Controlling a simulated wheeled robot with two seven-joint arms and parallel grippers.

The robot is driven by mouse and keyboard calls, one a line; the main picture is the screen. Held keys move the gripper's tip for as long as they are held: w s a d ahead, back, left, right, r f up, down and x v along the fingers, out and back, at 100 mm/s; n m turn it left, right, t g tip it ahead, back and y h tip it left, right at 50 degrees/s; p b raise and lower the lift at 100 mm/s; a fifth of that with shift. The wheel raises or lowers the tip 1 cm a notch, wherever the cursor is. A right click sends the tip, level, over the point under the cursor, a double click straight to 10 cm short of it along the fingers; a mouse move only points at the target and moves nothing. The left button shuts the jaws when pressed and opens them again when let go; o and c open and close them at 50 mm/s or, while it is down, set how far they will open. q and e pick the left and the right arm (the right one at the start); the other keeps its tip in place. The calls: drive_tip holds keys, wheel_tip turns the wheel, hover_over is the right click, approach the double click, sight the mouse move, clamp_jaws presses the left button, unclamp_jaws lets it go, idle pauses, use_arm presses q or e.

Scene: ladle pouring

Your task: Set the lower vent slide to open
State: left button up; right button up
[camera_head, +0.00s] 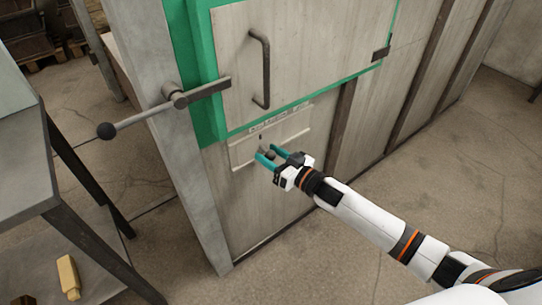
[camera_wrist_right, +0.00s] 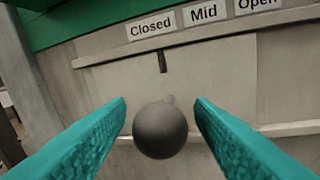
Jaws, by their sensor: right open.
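The lower vent slide (camera_head: 243,152) is a flat grey plate between two rails, low on the grey cabinet front. It also shows in the wrist view (camera_wrist_right: 220,75). Above it are labels Closed, Mid and Open (camera_wrist_right: 203,14). The slide's dark pointer mark (camera_wrist_right: 162,62) is below the right part of the Closed label. A round dark knob (camera_wrist_right: 160,130) sticks out from the slide. My right gripper (camera_head: 268,156) is open, with its teal fingers on either side of the knob. In the wrist view gaps show between knob and both fingers (camera_wrist_right: 160,112). My left gripper is not in view.
Above the vent is a green-framed door (camera_head: 310,50) with a bar handle (camera_head: 262,70). A latch lever with a ball end (camera_head: 107,130) sticks out left. A workbench (camera_head: 25,160) stands at left, with a yellowish block (camera_head: 68,277) on its lower shelf.

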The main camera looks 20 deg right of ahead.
sight(281, 134)
clamp_jaws()
drive_tip(key=w+d, duration=0.1)
drive_tip(key=d, duration=0.4)
drive_tip(key=w+d, duration=0.1)
drive_tip(key=d, duration=0.1)
drive_tip(key=shift+w+d, duration=0.15)
drive_tip(key=shift+w, duration=0.2)
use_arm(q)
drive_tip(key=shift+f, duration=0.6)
use_arm(e)
drive_tip(key=shift+w+d, duration=0.15)
drive_tip(key=shift+d, duration=0.15)
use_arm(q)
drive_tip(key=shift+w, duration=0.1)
use_arm(e)
unclamp_jaws()
drive_tip(key=shift+d, duration=0.15)
